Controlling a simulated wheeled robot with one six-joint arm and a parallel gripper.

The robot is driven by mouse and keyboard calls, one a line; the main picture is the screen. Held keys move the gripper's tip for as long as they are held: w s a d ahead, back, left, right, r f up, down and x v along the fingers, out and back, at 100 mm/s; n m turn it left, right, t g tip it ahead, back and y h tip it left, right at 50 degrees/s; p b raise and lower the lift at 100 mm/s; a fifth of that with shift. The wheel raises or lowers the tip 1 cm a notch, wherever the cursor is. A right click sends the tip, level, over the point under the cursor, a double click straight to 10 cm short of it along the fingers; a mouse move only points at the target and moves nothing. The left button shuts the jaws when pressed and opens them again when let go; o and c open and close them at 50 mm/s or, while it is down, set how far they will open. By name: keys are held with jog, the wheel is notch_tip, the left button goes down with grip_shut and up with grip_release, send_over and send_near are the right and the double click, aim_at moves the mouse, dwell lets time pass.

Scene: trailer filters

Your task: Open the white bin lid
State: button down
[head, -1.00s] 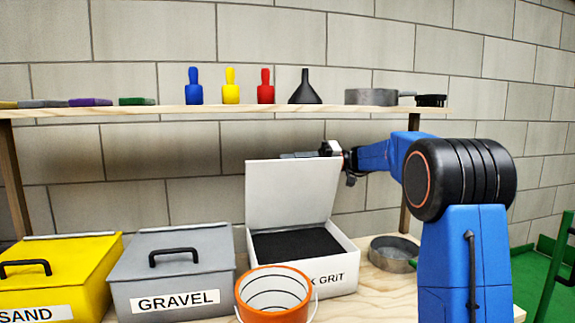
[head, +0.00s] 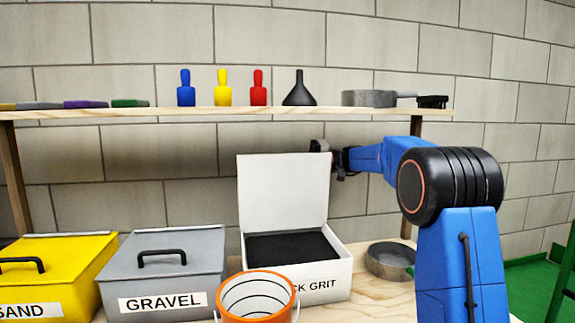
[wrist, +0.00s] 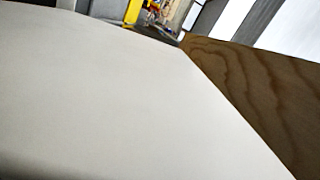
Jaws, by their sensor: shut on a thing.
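The white bin (head: 325,287), labelled "...CK GRIT", stands on the table with black grit (head: 293,246) inside. Its white lid (head: 283,190) is raised and stands roughly upright at the back of the bin. My gripper (head: 322,152) is at the lid's upper right edge, partly hidden behind it. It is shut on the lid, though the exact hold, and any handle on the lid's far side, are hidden. In the wrist view, the lid's pale surface (wrist: 110,105) fills most of the picture, and the fingers do not show.
An orange bucket (head: 257,312) stands in front of the white bin. The grey GRAVEL bin (head: 200,283) and yellow SAND bin (head: 60,280) are at left, both closed. A metal pan (head: 385,262) is at right.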

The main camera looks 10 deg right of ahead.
jog(key=shift+w+d+f+m, duration=0.1)
jog(key=shift+w+f+m, duration=0.1)
jog(key=shift+w+m, duration=0.5)
jog(key=shift+w+f+m, duration=0.15)
jog(key=shift+w+m, duration=0.15)
jog(key=shift+w, duration=0.8)
jog(key=c, duration=1.8)
grip_release()
jog(key=shift+c, duration=0.2)
jog(key=d, duration=1.7)
jog(key=shift+d, duration=0.25)
jog(key=shift+s, duration=0.1)
